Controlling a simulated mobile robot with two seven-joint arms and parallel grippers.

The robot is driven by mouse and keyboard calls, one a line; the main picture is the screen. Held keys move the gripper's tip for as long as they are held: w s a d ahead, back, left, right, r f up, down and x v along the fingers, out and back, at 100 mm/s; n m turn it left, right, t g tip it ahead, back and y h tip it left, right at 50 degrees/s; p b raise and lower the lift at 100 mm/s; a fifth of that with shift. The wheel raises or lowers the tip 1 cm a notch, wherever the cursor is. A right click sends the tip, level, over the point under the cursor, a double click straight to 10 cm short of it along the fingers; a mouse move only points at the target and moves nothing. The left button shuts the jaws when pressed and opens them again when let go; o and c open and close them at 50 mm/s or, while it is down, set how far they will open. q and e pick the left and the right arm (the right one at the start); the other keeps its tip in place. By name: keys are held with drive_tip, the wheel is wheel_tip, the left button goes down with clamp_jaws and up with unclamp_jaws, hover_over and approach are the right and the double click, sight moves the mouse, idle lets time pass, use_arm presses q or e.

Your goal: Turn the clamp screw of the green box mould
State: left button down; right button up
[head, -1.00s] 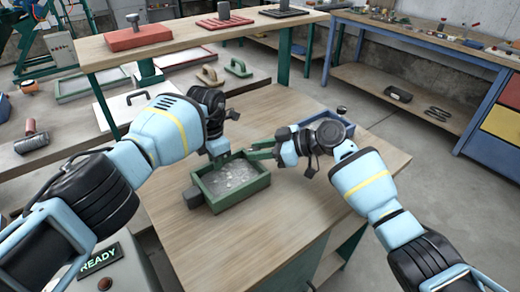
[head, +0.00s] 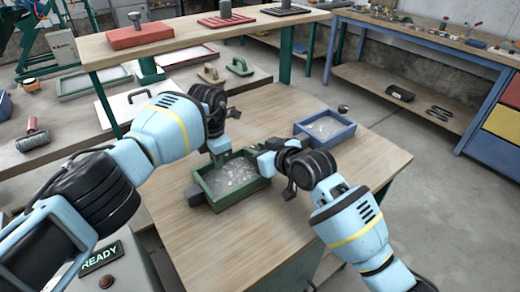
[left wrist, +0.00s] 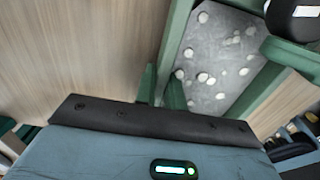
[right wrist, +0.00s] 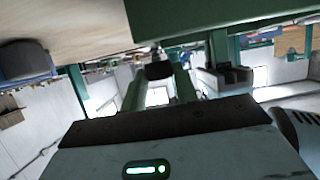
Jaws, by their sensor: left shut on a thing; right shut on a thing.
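The green box mould (head: 243,201), filled with grey speckled material, sits on the wooden table in the head view. My left gripper (head: 222,158) is at its far left side. In the left wrist view my left fingers (left wrist: 163,88) straddle the mould's green wall (left wrist: 180,35). My right gripper (head: 262,160) is at the mould's right side. In the right wrist view its green fingers (right wrist: 160,85) close around a small dark knob, the clamp screw (right wrist: 158,70), just below the mould's green side (right wrist: 200,15). The screw is hidden in the head view.
A blue box mould (head: 325,142) with grey filling stands behind my right gripper. A dark block (head: 194,196) juts from the green mould's left side. The table's front (head: 220,245) is clear. A raised shelf with a red float (head: 140,36) is behind.

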use_arm(q)
drive_tip(key=shift+d, duration=0.1)
use_arm(e)
drive_tip(key=shift+s+a+m+t+h, duration=0.15)
drive_tip(key=shift+m+t+h, duration=0.25)
drive_tip(key=shift+m+h, duration=0.4)
drive_tip(key=shift+a+m+t+h, duration=0.15)
drive_tip(key=shift+m+t+h, duration=0.25)
drive_tip(key=shift+m+h, duration=0.35)
drive_tip(key=shift+f+m+h, duration=0.1)
drive_tip(key=shift+m+h, duration=0.15)
drive_tip(key=shift+h, duration=0.1)
drive_tip(key=o, duration=1)
drive_tip(key=v, duration=1.2)
use_arm(q)
drive_tip(key=c, duration=1.4)
unclamp_jaws()
